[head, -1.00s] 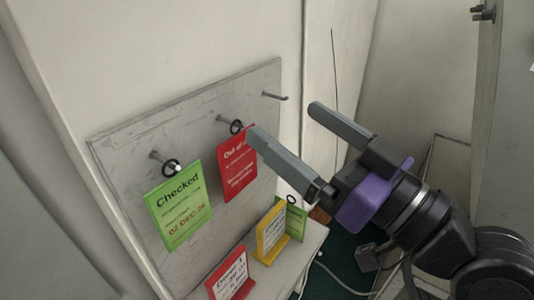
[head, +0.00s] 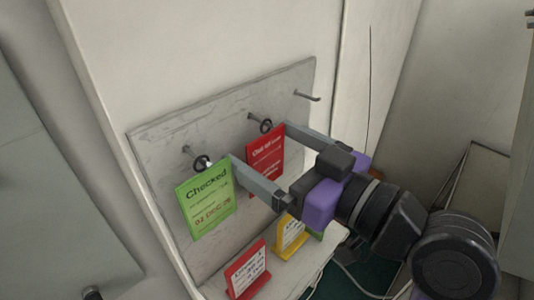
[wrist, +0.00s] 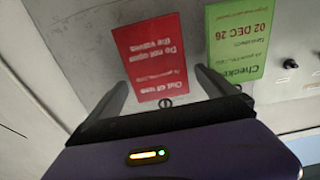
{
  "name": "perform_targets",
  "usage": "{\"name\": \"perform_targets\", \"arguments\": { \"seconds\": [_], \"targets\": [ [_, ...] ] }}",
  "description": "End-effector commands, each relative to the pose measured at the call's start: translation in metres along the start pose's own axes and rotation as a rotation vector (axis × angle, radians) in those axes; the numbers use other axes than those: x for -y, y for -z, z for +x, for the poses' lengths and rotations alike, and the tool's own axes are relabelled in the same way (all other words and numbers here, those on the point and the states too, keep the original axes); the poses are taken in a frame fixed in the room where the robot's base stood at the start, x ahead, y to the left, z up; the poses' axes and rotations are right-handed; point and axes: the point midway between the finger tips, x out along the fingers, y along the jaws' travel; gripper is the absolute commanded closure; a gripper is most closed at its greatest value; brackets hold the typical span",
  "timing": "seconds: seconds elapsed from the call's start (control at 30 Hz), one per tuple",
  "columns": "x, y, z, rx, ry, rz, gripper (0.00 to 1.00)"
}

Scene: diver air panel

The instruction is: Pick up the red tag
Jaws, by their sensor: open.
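The red tag (head: 265,154) hangs by a black ring from the middle peg of the grey board; it also shows in the wrist view (wrist: 152,57), upside down. My gripper (head: 258,140) is open, its two fingers spread either side of the red tag in the head view. The near finger covers part of the tag's lower left side there. In the wrist view the tag appears between and beyond the fingers (wrist: 160,80), and I cannot see either finger touching it.
A green "Checked" tag (head: 205,200) hangs on the left peg, close to the near finger. The right peg (head: 307,96) is bare. On the ledge below stand a red sign (head: 247,272) and a yellow sign (head: 290,236), with a green card partly hidden beside them.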

Motion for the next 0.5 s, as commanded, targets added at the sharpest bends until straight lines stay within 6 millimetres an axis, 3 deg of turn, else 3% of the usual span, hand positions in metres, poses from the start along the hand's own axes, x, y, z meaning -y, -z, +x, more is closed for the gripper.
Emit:
{"name": "perform_targets", "arguments": {
  "seconds": [0.3,0.5],
  "targets": [
    [-0.0001,-0.0004,0.0069,0.0,-0.001,0.0,0.04],
    [-0.0002,-0.0003,0.0067,0.0,-0.002,0.0,0.41]
  ]
}}
